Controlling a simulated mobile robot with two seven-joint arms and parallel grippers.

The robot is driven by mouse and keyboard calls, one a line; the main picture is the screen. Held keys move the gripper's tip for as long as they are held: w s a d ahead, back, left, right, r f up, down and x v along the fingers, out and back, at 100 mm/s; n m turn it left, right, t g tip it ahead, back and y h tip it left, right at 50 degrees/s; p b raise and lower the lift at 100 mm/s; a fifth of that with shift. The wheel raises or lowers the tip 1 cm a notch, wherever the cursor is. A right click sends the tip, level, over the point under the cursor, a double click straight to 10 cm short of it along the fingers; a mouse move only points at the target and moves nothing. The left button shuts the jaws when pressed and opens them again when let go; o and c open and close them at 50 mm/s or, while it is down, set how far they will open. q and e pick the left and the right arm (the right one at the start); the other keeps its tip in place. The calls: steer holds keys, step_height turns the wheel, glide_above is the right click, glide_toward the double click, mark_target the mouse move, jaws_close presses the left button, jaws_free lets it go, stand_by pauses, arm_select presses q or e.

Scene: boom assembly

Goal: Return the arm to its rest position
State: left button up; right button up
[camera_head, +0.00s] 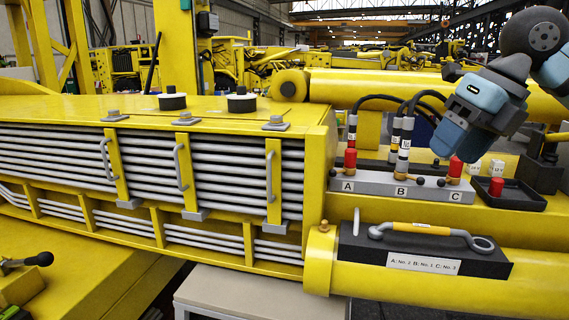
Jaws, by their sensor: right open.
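My right gripper (458,143) comes in from the upper right, with its blue and grey body tilted down above the C end of the grey port block (425,188). It is open, and I see nothing held in it. The block carries the letters A, B and C. A black hose ends in a banded fitting above the red collar (350,160) at A. Two more banded hose ends (404,140) stand near B. A red part (455,167) stands near C, just under the gripper; whether they touch is unclear. My left gripper is out of view.
A yellow-gripped tool (430,230) lies on a black block with a port-number label (423,264). The yellow boom (60,109) fills the left. There is open air above the boom.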

steer(key=a+f+m+y, duration=0.7)
steer(key=a+f+y, duration=1.1)
steer(key=y, duration=0.1)
steer(key=s+d+f+m+t+h+p, duration=0.1)
steer(key=s+d+f+m+t+h, duration=0.15)
steer(key=f+m+t+h, duration=0.75)
steer(key=s+d+f+m+t+h, duration=0.1)
steer(key=d+f+m+t+h, duration=0.35)
steer(key=f+m, duration=1)
steer(key=s+d+f+m+g+h, duration=0.2)
steer(key=s+f+m+g+h, duration=0.2)
steer(key=s+f, duration=1.1)
step_height(320, 180, down, 4)
steer(key=shift+s+d+r+m+g+h, duration=0.15)
steer(key=shift+s+m+g+h, duration=0.25)
steer(key=shift+g+h, duration=0.4)
